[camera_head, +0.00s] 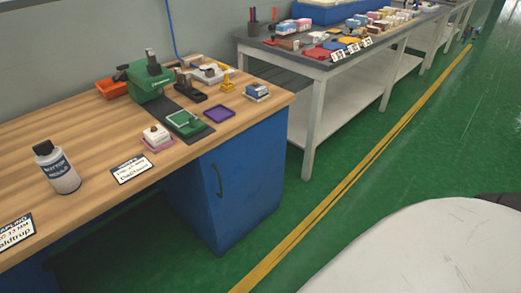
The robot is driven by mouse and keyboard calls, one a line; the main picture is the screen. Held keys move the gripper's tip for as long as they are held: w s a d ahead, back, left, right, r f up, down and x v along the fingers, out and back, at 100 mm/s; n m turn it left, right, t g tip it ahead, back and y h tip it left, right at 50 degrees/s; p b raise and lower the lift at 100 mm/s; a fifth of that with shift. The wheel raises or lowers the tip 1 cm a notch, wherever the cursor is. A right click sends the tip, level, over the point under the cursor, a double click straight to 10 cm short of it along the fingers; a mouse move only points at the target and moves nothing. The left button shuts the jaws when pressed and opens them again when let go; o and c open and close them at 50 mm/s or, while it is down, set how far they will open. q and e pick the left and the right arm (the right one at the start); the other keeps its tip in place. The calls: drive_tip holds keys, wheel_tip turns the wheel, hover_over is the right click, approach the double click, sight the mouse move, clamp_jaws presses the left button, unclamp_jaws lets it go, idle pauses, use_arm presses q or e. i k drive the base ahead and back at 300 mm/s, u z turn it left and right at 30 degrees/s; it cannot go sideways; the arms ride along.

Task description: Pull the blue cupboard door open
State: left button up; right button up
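The blue cupboard (248,182) stands under the right end of a wooden workbench. Neither of my grippers shows in the head view, and nothing touches the handle.
The wooden bench top (100,140) holds a white bottle (57,168), a green device (150,80), small trays and signs. A grey table (320,68) with many items stands behind. A white rounded surface (430,250) fills the lower right.

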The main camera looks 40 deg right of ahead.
sight(242, 177)
drive_tip(key=i, duration=0.5)
drive_tip(key=z, duration=1.6)
drive_tip(key=k, duration=0.9)
drive_tip(key=u, duration=0.95)
drive_tip(key=i, duration=1.25)
drive_tip(key=z, duration=0.5)
